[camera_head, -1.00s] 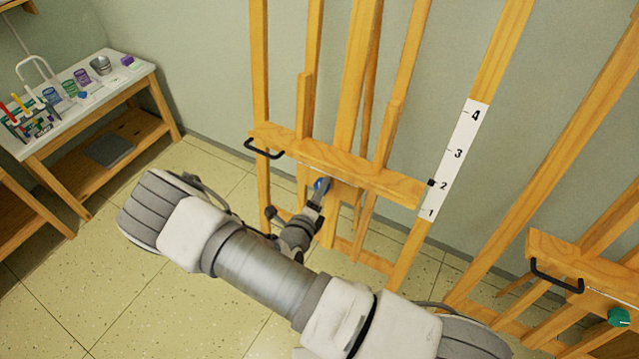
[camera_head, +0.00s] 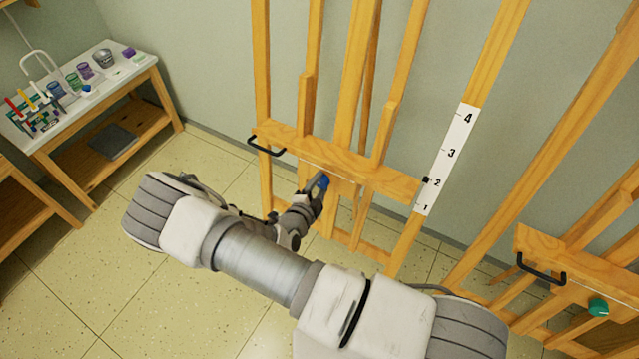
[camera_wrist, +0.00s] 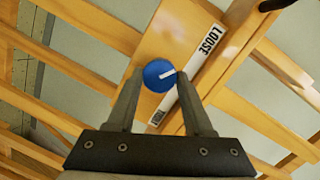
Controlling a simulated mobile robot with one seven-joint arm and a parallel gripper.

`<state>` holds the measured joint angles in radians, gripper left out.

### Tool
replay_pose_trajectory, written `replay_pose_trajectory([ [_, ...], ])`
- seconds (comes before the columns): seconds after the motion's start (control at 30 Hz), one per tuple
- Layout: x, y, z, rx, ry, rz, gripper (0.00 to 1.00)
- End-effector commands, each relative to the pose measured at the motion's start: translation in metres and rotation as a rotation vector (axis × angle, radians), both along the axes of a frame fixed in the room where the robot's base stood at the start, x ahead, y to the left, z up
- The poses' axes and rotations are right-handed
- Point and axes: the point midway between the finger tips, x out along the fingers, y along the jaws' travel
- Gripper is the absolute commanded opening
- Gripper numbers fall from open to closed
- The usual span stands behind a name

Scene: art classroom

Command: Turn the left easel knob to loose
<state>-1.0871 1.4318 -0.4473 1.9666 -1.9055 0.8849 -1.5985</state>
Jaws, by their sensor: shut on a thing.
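The left easel (camera_head: 350,172) stands at the centre of the head view, with a wooden ledge and a black handle (camera_head: 266,147). Its blue knob (camera_head: 322,182) sits just below the ledge. In the wrist view the knob (camera_wrist: 159,75) is between my gripper's (camera_wrist: 158,82) two fingers, which are shut on it. A white pointer line on the knob slants toward the upper right. A white label reading LOOSE (camera_wrist: 205,55) lies to the upper right of the knob.
A right easel (camera_head: 570,262) with a green knob (camera_head: 598,307) stands at the right. A scale strip (camera_head: 448,160) numbered 1 to 4 is on the left easel's right leg. A side table (camera_head: 125,82) with art supplies is at the left. Tiled floor is open between.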

Motion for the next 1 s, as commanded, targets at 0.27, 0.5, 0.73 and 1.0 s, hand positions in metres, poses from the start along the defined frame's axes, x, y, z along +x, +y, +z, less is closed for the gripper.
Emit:
replay_pose_trajectory([
  [0.27, 0.0009, 0.0, 0.0012, -0.041, 0.024, 0.009, 0.0],
  [0.5, 0.001, -0.0001, 0.0012, -0.045, 0.027, 0.008, 0.0],
  [0.73, 0.001, -0.0001, 0.0013, -0.045, 0.026, 0.009, 0.66],
  [1.0, 0.0006, 0.0, 0.0007, -0.044, 0.028, 0.009, 0.81],
])
